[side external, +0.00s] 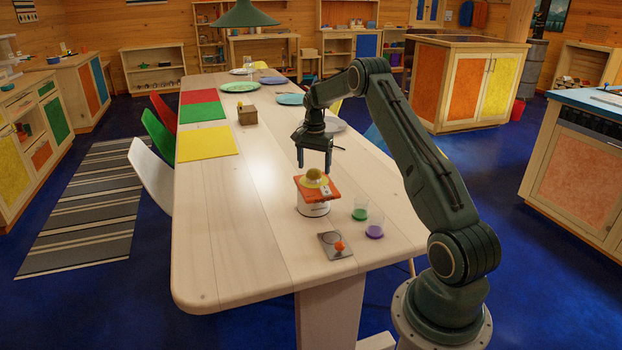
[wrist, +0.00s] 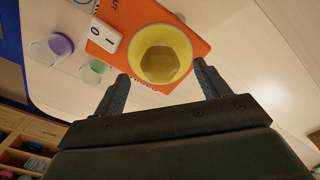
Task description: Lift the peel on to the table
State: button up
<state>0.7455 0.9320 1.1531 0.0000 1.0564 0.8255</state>
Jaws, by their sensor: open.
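A round yellow piece (side external: 316,183) with a darker golden middle lies on an orange slab (side external: 305,190), which rests on a white round base (side external: 314,209) on the table (side external: 230,240). In the wrist view the yellow piece (wrist: 188,42) looks like a ring around a brownish-gold centre, on the orange slab (wrist: 130,12). I cannot tell which part is the peel. A small white marked block (wrist: 103,36) lies beside it on the slab. My gripper (side external: 314,168) is open and empty, pointing down just above the yellow piece. Its fingers (wrist: 162,76) stand apart in the wrist view.
A green-bottomed cup (side external: 360,214) and a purple-bottomed cup (side external: 375,231) stand to the right. A grey plate with an orange knob (side external: 335,246) lies in front. A small brown box (side external: 247,115) and coloured mats (side external: 207,144) are farther back. The table's front left is clear.

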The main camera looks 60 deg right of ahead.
aim_at(314, 168)
jog(key=shift+f, duration=0.75)
jog(key=c, duration=1.1)
jog(key=shift+o, duration=0.2)
jog(key=shift+r, duration=0.15)
notch_tip(314, 168, up, 20)
